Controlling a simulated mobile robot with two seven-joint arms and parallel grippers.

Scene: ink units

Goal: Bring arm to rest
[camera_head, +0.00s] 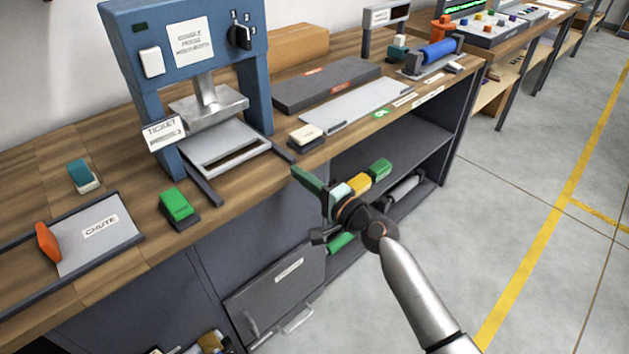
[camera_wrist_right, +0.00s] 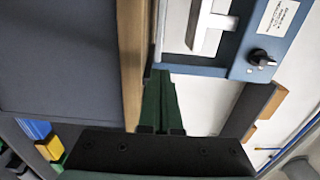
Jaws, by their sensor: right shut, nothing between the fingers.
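My right gripper (camera_head: 300,176) is in front of the workbench's front edge, its arm coming in from the lower right. Its dark green fingers are together with nothing between them. In the right wrist view the gripper (camera_wrist_right: 160,78) shows its two fingers side by side, pointing up the picture towards the blue press. It holds nothing and appears apart from the bench. My left gripper is not in view.
A blue press (camera_head: 120,60) stands on the wooden bench. A green-topped block (camera_head: 177,206) and a cream-topped block (camera_head: 306,135) sit near the edge. Coloured blocks, including a yellow one (camera_head: 359,184), show behind my gripper. Open floor (camera_head: 540,230) lies right.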

